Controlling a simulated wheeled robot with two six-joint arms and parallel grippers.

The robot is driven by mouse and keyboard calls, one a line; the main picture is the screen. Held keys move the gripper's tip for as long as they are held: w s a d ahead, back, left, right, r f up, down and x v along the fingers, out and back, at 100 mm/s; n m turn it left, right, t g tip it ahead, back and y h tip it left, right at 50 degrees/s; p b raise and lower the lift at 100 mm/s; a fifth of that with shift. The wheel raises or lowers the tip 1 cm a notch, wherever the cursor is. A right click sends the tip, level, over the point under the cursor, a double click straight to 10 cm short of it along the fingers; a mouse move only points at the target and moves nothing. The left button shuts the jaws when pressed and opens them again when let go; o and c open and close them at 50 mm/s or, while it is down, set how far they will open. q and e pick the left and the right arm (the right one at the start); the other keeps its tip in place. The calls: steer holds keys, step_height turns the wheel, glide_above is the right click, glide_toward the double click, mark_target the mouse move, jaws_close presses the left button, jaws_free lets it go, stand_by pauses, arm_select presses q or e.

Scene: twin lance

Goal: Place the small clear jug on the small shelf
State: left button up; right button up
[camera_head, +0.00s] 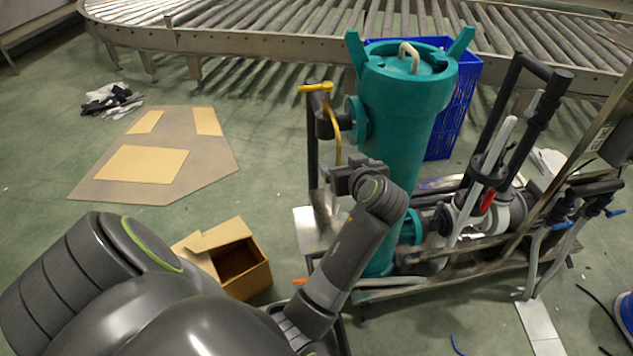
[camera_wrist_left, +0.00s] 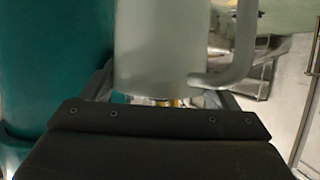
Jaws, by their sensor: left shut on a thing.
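The small clear jug (camera_wrist_left: 160,50) shows in the left wrist view as a pale, see-through grey body with a handle on its right side. My left gripper (camera_head: 345,180) is shut on the jug, beside the tall teal vessel in the head view. A pale metal plate (camera_head: 306,232) at the left end of the skid, below the gripper, may be the small shelf; I cannot tell for sure. My right gripper is not in view.
The teal vessel (camera_head: 395,120) stands close to my left gripper, with a yellow-handled post (camera_head: 315,88) beside it. Pipes and hoses fill the skid's right side. An open cardboard box (camera_head: 235,262) is on the floor. A roller conveyor (camera_head: 270,25) runs behind.

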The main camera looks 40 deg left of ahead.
arm_select(q)
steer(key=shift+n+g+y, duration=0.3)
steer(key=shift+n+g, duration=0.3)
steer(key=f, duration=0.2)
steer(key=s+f+b, duration=0.1)
steer(key=f, duration=0.3)
steer(key=shift+s+a+f, duration=0.15)
steer(key=shift+a+f, duration=0.2)
steer(key=shift+f, duration=0.55)
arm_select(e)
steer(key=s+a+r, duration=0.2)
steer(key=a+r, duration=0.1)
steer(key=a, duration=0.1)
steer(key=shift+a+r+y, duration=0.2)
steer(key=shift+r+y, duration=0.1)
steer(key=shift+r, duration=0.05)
arm_select(q)
steer(key=shift+f+b, duration=0.1)
steer(key=shift+b, duration=0.2)
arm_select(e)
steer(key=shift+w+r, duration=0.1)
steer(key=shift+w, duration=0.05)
arm_select(q)
steer(key=o, duration=1.2)
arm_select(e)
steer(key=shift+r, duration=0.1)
